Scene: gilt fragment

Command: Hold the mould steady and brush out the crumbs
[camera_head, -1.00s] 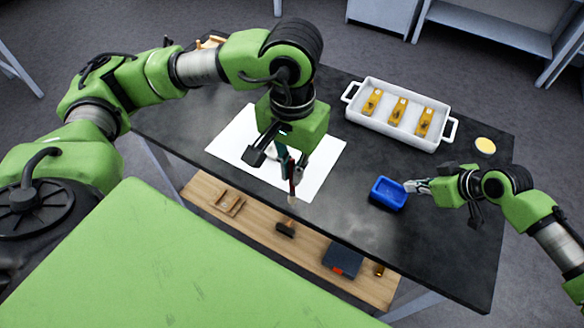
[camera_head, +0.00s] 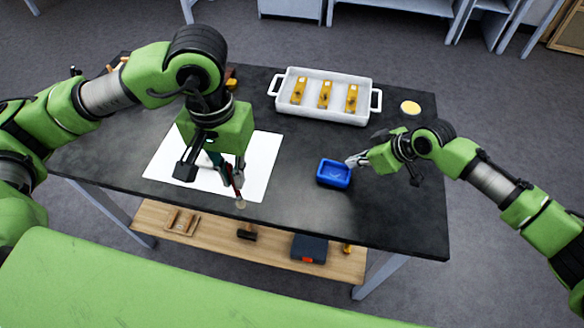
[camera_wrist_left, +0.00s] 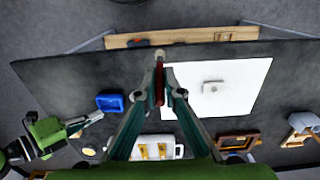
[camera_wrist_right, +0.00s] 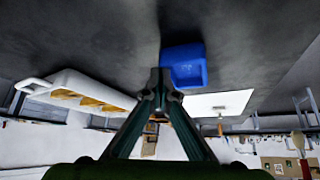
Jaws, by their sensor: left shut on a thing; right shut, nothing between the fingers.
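The mould (camera_head: 334,173) is a small blue open-topped block on the dark table, also seen in the left wrist view (camera_wrist_left: 110,103) and right wrist view (camera_wrist_right: 183,62). Crumbs in it are too small to make out. My left gripper (camera_head: 229,184) is shut on a brush with a red handle (camera_wrist_left: 159,80) and pale tip (camera_head: 240,204). The brush hangs tip down near the table's front edge, left of the mould and apart from it. My right gripper (camera_head: 354,161) is shut and empty, its tips close beside the mould's right side; I cannot tell whether they touch.
A white sheet (camera_head: 258,165) lies under the left arm, with a small pale piece (camera_wrist_left: 213,87) on it. A white tray (camera_head: 325,113) with gilt pieces stands behind the mould. A yellow disc (camera_head: 410,107) is at the back right. A wooden shelf (camera_head: 275,260) runs below.

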